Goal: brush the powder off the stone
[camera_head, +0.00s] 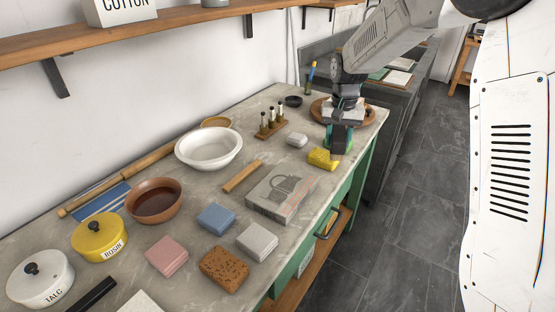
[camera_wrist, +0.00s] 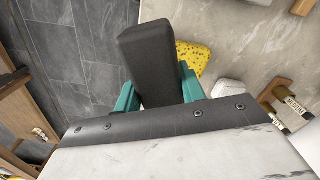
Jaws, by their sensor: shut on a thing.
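The stone (camera_head: 269,207) is a grey slab with a dark drawing of a kettle-like pot on top. It lies flat near the table's front edge. I cannot make out loose powder on it. My gripper (camera_head: 340,141) points down at the table's far right end, beyond the stone and apart from it. Its teal fingers are shut on a dark block (camera_wrist: 147,62), which fills the space between them in the wrist view. The block's lower end is hard to see in the head view, so I cannot tell whether it is a brush.
A yellow sponge (camera_head: 323,158) lies just left of my gripper. A wooden bar (camera_head: 242,176), blue block (camera_head: 216,217) and grey block (camera_head: 257,241) lie around the stone. A white bowl (camera_head: 208,162) and bottle rack (camera_head: 270,130) stand behind. A shelf (camera_head: 150,37) overhangs the left.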

